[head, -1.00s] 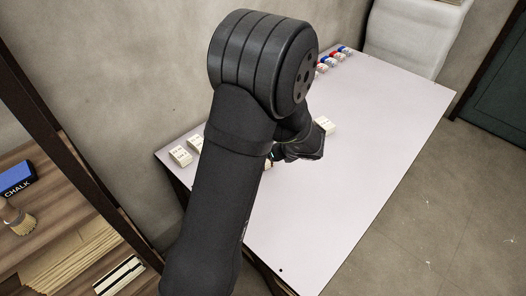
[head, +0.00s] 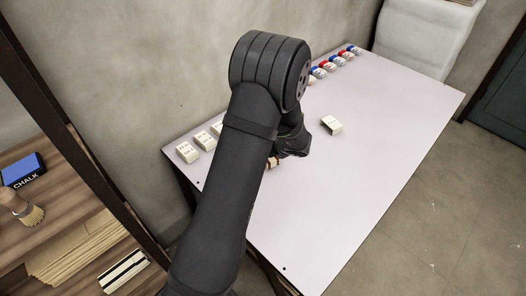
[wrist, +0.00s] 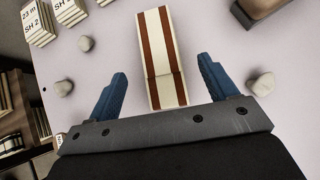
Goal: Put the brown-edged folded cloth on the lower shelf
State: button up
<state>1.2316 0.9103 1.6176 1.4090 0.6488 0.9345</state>
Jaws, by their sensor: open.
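A folded cloth (wrist: 152,50), white with brown stripes along its long edges, lies flat on the pale table in the wrist view. My gripper (wrist: 162,68) is open, its two blue fingers apart on either side of the cloth's near end, with gaps on both sides. In the head view my arm hides most of the cloth; a small brown-and-white bit (head: 272,162) shows beside my gripper (head: 282,155). A wooden shelf unit (head: 70,195) stands at the left; I cannot tell its levels clearly.
Pale stones (wrist: 263,84) flank the cloth. A blue chalk box (head: 22,170), a brush (head: 22,208) and a black-edged cloth (head: 122,270) are on the shelves. The table's (head: 360,190) right is clear.

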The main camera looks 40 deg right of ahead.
jog(key=shift+x, duration=3.55)
jog(key=shift+s+f, duration=0.1)
jog(key=shift+f, duration=0.05)
jog(key=shift+a, duration=0.1)
jog(key=c, duration=1.3)
jog(key=shift+r, duration=0.6)
jog(key=r, duration=0.2)
jog(key=s+r, duration=0.1)
jog(key=shift+r, duration=0.35)
jog(key=s+r, duration=0.2)
jog(key=s, duration=0.1)
jog(key=s+r, duration=0.2)
jog(key=s, duration=0.2)
jog(key=s+d+r, duration=0.1)
jog(key=s+r, duration=0.1)
jog(key=s, duration=0.1)
jog(key=shift+s+r, duration=0.1)
jog(key=shift+s, duration=0.25)
